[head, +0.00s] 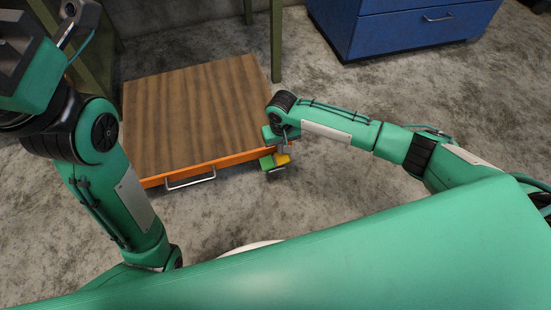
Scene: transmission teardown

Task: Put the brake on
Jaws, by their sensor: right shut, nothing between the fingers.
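A low cart with a wooden top (195,110) and an orange edge stands on the floor. At its near right corner are a green pedal (267,163) and a yellow-orange pedal (282,159), which look like the brake. My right gripper (279,146) is at this corner, just above the pedals, shut and empty. Its fingertips are small and partly hidden, so I cannot tell whether they touch a pedal. My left gripper (72,14) is at the top left, raised and partly cut off by the picture edge; its jaws cannot be made out.
A metal handle (190,180) sticks out from the cart's near side. A blue drawer cabinet (410,25) stands at the back right. Green table legs (276,40) rise behind the cart. The concrete floor (330,90) right of the cart is clear.

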